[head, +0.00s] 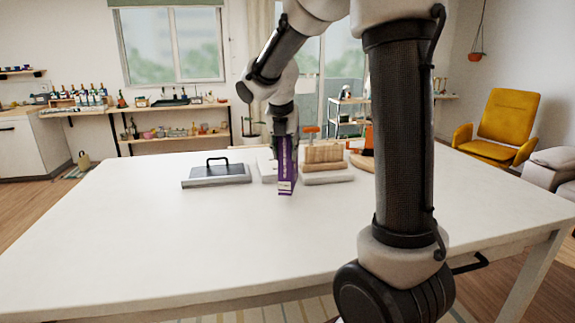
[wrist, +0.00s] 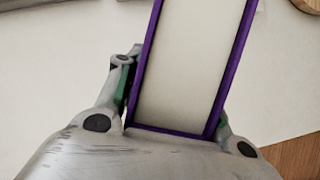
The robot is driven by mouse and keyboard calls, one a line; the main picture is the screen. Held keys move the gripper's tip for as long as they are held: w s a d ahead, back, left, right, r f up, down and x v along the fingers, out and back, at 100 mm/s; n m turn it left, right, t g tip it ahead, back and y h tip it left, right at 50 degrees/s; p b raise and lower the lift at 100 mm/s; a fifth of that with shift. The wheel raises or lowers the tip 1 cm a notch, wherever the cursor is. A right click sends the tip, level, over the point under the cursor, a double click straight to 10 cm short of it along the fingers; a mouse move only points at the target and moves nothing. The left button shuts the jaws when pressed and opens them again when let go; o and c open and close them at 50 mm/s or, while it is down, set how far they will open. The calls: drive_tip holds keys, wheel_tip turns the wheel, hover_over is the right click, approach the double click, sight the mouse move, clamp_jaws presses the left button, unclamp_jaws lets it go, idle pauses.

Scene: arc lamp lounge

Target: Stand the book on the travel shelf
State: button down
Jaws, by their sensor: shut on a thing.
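The purple book (head: 286,178) is upright over the middle of the white table, its narrow side toward the head camera. My gripper (head: 286,136) is shut on its upper part from above. In the wrist view the book (wrist: 190,65) shows pale page edges between two purple covers, with gripper fingers on either side. I cannot tell whether its lower end touches the table. No thing is clearly recognisable as the travel shelf. A light wooden slatted piece (head: 323,154) on a pale base stands just right of the book.
A grey flat case with a black handle (head: 217,174) lies left of the book. A round wooden board (head: 364,161) and an orange object (head: 369,138) are at the back right. The front and left of the white table (head: 170,240) are clear.

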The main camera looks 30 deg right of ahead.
sight(286, 162)
drive_tip(key=shift+f, duration=2.05)
drive_tip(key=c, duration=0.9)
unclamp_jaws()
drive_tip(key=shift+f, duration=0.1)
